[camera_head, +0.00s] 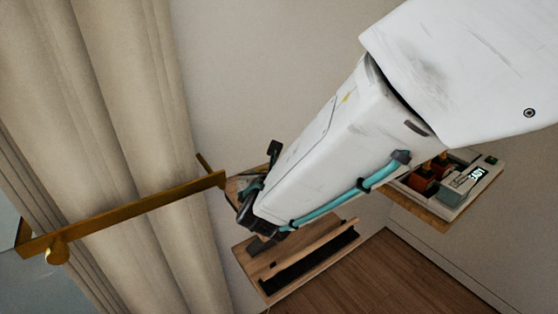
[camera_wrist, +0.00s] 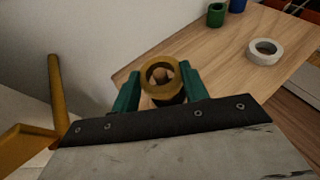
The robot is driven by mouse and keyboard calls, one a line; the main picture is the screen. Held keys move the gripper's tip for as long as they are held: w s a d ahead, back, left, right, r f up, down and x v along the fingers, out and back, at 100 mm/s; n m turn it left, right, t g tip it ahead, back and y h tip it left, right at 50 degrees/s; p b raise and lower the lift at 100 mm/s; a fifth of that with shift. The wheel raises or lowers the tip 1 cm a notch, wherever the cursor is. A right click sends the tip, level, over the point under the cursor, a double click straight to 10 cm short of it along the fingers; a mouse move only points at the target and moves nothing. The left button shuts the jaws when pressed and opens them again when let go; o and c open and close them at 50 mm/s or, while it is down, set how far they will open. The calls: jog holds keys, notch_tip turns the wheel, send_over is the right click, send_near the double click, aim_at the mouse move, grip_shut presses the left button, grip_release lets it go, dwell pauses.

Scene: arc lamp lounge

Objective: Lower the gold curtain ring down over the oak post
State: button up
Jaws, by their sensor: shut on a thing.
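The gold curtain ring (camera_wrist: 151,89) is between the two teal fingers of my gripper (camera_wrist: 160,73) in the wrist view. My gripper is shut on it. Through the ring's opening shows the rounded brown top of what looks like the oak post (camera_wrist: 161,73). I cannot tell whether the ring is around the post or just above it. The post's lower part is hidden by the ring and gripper. In the head view my gripper (camera_head: 250,207) is a dark shape at the end of my arm, and the ring and post cannot be made out there.
A wooden tabletop (camera_wrist: 222,62) holds a white roll (camera_wrist: 264,50), a green cup (camera_wrist: 216,16) and a blue cup (camera_wrist: 238,5). A brass rail (camera_head: 120,212) crosses before beige curtains (camera_head: 125,100) at left. A wooden shelf (camera_head: 262,262) sits lower down. A tray (camera_head: 484,176) stands at right.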

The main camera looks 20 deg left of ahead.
jog(key=shift+f, duration=0.1)
jog(key=o, duration=1)
jog(key=shift+o, duration=0.2)
